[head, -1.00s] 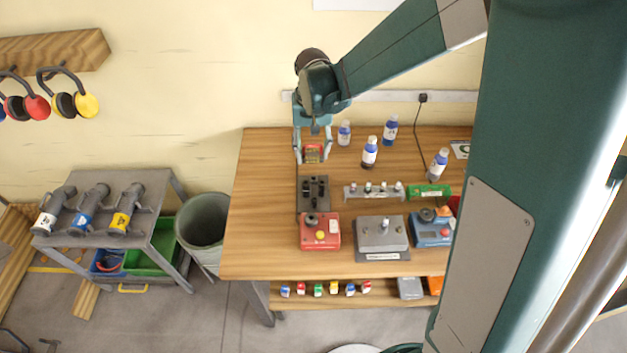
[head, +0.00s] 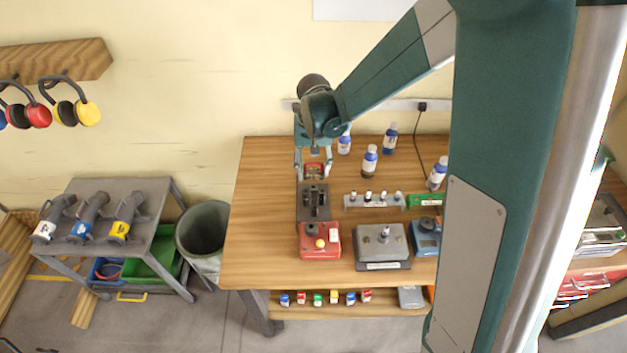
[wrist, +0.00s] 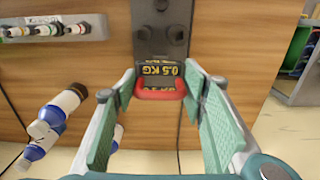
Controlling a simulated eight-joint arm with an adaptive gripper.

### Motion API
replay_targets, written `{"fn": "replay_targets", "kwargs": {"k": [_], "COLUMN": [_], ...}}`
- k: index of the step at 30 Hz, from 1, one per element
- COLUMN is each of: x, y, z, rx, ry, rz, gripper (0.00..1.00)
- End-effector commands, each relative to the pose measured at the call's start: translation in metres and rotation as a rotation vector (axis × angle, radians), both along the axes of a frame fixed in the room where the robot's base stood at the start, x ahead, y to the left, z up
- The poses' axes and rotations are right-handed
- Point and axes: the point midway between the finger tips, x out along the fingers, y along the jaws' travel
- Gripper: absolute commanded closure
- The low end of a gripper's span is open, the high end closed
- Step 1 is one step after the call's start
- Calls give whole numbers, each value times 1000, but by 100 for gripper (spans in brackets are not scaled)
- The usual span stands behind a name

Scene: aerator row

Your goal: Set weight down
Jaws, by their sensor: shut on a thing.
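The weight (wrist: 160,75) is a dark block with yellow "0.5 KG" lettering and a red edge. It sits between the two green-padded fingers of my gripper (wrist: 160,108) in the wrist view. My gripper is shut on it. In the head view the weight (head: 313,171) is under my gripper (head: 314,165), over the back left of the wooden table (head: 262,200). It is just behind a dark grey fixture (head: 314,200) with black knobs, which also shows ahead of it in the wrist view (wrist: 147,48). I cannot tell whether the weight touches the table.
A red box (head: 318,242) and a grey box (head: 382,246) stand toward the table's front. A rack of small vials (head: 374,201) is right of the fixture. Blue-labelled bottles (head: 370,160) stand to the right of my gripper. The table's left strip is clear.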

Motion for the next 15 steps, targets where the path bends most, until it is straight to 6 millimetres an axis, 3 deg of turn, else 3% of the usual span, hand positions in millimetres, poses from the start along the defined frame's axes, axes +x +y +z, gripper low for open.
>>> {"fn": "replay_targets", "kwargs": {"k": [6, 15], "x": [0, 0], "y": [0, 0], "z": [-15, -16], "rx": [0, 0], "ry": [0, 0], "rz": [0, 0], "gripper": [79, 79]}}
